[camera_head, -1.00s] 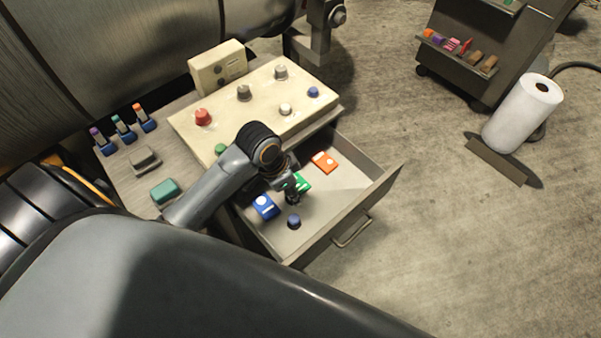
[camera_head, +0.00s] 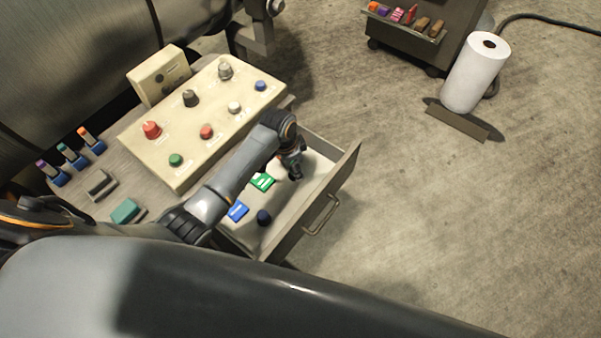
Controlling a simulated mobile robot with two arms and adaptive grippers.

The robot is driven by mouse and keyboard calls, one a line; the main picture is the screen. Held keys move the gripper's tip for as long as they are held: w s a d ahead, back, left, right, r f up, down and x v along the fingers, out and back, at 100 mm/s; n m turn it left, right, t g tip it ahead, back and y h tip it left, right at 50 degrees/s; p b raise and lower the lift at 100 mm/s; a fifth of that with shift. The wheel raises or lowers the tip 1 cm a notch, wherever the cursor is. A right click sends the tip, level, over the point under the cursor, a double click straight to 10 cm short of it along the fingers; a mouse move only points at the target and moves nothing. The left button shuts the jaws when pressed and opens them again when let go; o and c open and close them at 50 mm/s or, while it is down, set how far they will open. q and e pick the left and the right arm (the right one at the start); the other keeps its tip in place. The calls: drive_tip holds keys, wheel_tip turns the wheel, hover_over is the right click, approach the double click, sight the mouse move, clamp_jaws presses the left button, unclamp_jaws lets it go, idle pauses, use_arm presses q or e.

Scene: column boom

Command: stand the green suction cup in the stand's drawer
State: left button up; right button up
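The drawer (camera_head: 290,221) of the stand is pulled open. Inside lie a green tile (camera_head: 263,182) and a blue tile (camera_head: 238,211), with a dark blue round piece (camera_head: 264,217) near the blue tile. My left gripper (camera_head: 296,174) points down over the drawer, to the right of the green tile. It is small and dark, so I cannot tell whether its fingers are open or hold anything. I cannot make out a green suction cup for certain. My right gripper is not in view.
A cream control panel (camera_head: 217,125) with coloured knobs and buttons sits on the stand behind the drawer. Colour-tipped items in blue holders (camera_head: 72,157) and a teal block (camera_head: 126,211) stand at its left.

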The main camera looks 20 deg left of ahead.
use_arm(q)
drive_tip(key=shift+w+d+f, duration=0.15)
drive_tip(key=shift+w+f, duration=0.05)
drive_tip(key=shift+w, duration=0.05)
drive_tip(key=f, duration=0.3)
drive_tip(key=shift+w+d, duration=0.1)
drive_tip(key=shift+d, duration=0.15)
drive_tip(key=shift+f, duration=0.2)
drive_tip(key=shift+s, duration=0.2)
drive_tip(key=shift+w+f, duration=0.1)
drive_tip(key=shift+f, duration=0.05)
drive_tip(key=o, duration=1)
drive_tip(key=shift+o, duration=0.2)
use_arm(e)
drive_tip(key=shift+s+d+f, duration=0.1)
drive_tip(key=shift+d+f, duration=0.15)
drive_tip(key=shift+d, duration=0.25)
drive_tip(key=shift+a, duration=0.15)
